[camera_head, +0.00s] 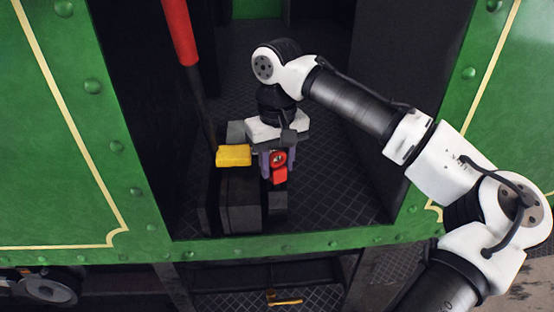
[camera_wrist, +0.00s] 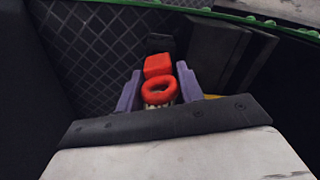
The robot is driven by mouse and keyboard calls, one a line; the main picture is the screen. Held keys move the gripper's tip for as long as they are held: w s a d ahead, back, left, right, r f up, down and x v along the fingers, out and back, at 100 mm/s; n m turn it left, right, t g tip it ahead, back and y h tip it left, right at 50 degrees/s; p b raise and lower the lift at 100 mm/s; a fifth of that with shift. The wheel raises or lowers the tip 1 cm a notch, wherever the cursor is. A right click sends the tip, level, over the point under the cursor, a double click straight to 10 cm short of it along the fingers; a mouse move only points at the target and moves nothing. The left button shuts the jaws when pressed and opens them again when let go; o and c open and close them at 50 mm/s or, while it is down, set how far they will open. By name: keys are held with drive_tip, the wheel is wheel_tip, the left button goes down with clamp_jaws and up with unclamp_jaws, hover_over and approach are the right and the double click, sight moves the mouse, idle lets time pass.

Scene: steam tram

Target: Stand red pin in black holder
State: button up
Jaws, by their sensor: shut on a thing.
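The red pin (camera_head: 278,158) shows a round ring end and a red block-like part just below it. In the wrist view the red pin (camera_wrist: 158,90) sits between the two purple fingers of my gripper (camera_wrist: 158,84), with the ring nearest the camera. My gripper (camera_head: 274,164) is shut on it, low inside the tram's doorway. A small dark block (camera_head: 278,204), perhaps the black holder, shows just below the red part. In the wrist view a dark block (camera_wrist: 160,43) lies beyond the red part. I cannot tell whether the pin touches it.
A dark grey box (camera_head: 240,208) stands left of the gripper, with a yellow block (camera_head: 233,155) above it. A red-topped lever (camera_head: 180,30) slopes down at the left. Green door frames (camera_head: 95,120) flank the opening. Patterned floor (camera_head: 335,200) to the right is clear.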

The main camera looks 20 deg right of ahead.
drive_tip(key=shift+f, duration=0.35)
drive_tip(key=o, duration=1.2)
drive_tip(key=shift+c, duration=0.2)
drive_tip(key=shift+r, duration=0.1)
wheel_tip(320, 180, up, 14)
drive_tip(key=shift+f, duration=0.2)
drive_tip(key=shift+s, duration=0.1)
